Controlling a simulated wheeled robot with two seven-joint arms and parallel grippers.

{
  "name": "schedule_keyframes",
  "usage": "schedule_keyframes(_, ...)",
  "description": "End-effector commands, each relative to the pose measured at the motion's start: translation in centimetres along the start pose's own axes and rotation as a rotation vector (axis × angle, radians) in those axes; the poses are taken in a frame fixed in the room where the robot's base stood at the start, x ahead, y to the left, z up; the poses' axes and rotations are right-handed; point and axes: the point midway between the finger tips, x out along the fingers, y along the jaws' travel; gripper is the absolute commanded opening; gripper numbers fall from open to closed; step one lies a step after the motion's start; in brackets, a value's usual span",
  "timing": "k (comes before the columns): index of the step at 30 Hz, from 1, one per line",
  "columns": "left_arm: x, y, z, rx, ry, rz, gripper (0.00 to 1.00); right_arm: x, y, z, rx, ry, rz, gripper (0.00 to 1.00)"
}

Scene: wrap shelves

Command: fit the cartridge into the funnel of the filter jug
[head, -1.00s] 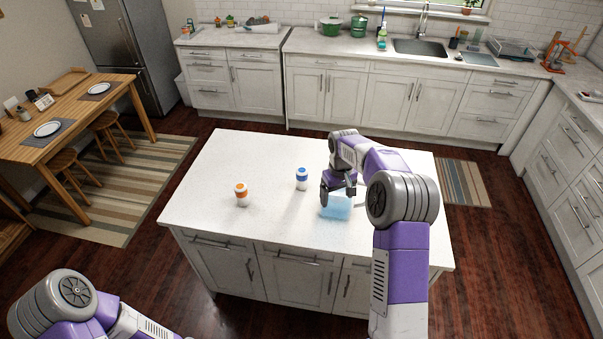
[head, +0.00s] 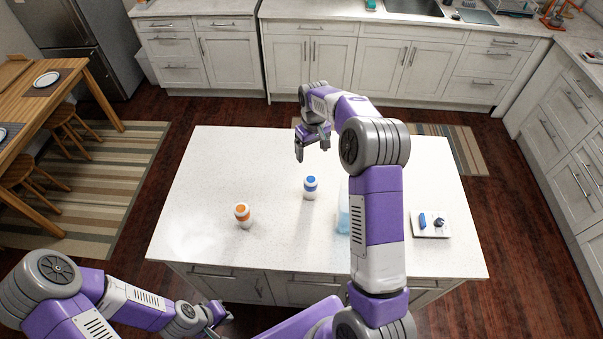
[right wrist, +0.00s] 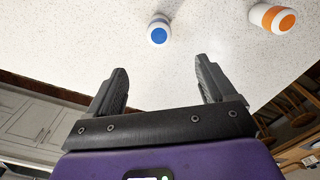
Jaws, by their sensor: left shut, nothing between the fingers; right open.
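A white cartridge with a blue top (head: 310,187) stands upright near the middle of the white island. A second white cartridge with an orange top (head: 243,214) stands to its left. Both also show in the right wrist view, the blue-topped one (right wrist: 159,30) and the orange-topped one (right wrist: 272,17). The light-blue see-through jug (head: 343,213) is mostly hidden behind my right arm; its funnel cannot be made out. My right gripper (head: 312,149) is open and empty beyond the blue-topped cartridge, not touching it. My left gripper (head: 222,317) is shut and empty at the island's front edge.
A small white tray (head: 431,233) with a blue piece (head: 422,219) and a dark knob-like piece (head: 439,223) lies at the island's right. The island top (head: 230,160) is clear at the back left. Counters stand behind, across the floor.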

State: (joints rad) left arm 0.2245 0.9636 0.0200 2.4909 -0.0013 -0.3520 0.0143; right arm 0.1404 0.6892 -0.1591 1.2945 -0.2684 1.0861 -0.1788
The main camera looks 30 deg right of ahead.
Motion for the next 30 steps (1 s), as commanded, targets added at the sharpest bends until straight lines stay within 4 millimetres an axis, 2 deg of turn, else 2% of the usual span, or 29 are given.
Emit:
schedule_keyframes(1,1.1,-0.4,-0.1,0.0,0.0,0.0,0.0,1.2,0.0,0.0,0.0,-0.002,0.0,0.84)
schedule_keyframes(10,4.7,-1.8,-0.1,-0.001,-0.002,-0.001,0.0,5.1,0.0,0.0,0.0,-0.001,0.0,0.84)
schedule_keyframes(18,8.7,-3.3,-0.4,-0.001,0.0,0.0,0.0,9.4,0.0,0.0,0.0,-0.001,0.0,0.84)
schedule_keyframes(22,9.4,-3.5,-0.4,-0.001,-0.001,0.0,0.0,10.2,0.0,0.0,0.0,-0.001,0.0,0.84)
schedule_keyframes(30,9.2,-3.5,-0.4,0.0,0.0,0.0,0.0,12.4,0.0,-0.1,0.0,-0.004,-0.001,0.84)
